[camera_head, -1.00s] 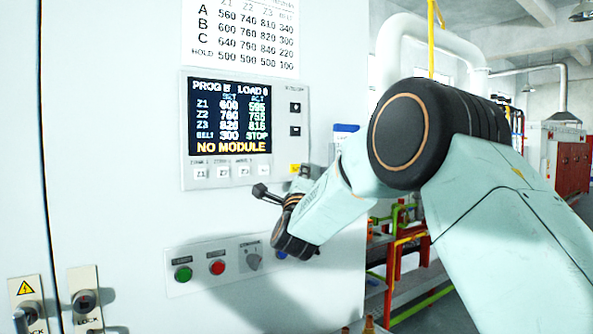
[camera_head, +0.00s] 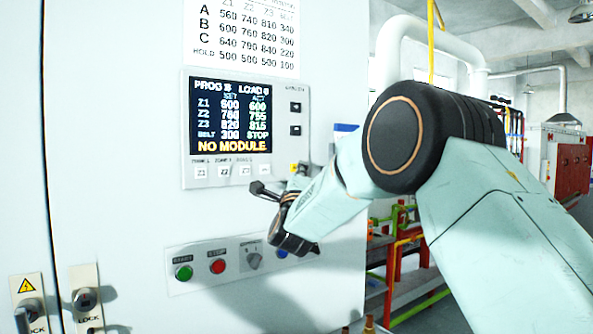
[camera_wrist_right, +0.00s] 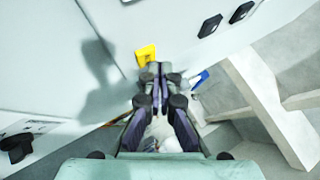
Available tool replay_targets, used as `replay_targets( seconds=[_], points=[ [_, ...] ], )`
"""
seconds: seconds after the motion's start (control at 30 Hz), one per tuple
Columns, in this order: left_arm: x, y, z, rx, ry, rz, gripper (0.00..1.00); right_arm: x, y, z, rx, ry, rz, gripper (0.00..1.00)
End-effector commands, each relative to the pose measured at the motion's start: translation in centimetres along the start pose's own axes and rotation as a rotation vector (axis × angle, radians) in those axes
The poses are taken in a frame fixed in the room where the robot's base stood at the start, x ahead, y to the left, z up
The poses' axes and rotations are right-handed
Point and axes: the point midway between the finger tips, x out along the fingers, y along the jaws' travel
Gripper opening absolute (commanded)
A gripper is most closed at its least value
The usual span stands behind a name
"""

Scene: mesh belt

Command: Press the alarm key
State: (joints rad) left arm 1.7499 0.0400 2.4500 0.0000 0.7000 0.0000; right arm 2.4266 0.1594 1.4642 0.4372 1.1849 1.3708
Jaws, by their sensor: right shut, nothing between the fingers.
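The control panel (camera_head: 232,130) on the pale cabinet has a screen (camera_head: 230,118) reading "NO MODULE" in orange. A small yellow key (camera_head: 293,168), which I take for the alarm key, sits at the panel's lower right. It also shows in the right wrist view (camera_wrist_right: 146,54). My right gripper (camera_wrist_right: 158,68) is shut and empty, its tips right at the yellow key's near edge. I cannot tell whether they touch it. In the head view my right wrist and arm partly hide the gripper beside the key. My left gripper is not in view.
A lower strip holds a green button (camera_head: 184,272), a red button (camera_head: 218,266) and a selector (camera_head: 254,261). Locks (camera_head: 86,300) stand lower left.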

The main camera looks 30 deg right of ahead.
Motion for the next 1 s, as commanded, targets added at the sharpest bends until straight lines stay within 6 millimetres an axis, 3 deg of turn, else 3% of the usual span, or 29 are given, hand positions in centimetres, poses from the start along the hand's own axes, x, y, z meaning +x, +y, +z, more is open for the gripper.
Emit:
replay_targets(
  seconds=[1.0],
  points=[
    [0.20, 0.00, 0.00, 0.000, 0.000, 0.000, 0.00, 0.53, 0.38, 0.40, 0.000, 0.000, 0.000, 0.00]
  ],
)
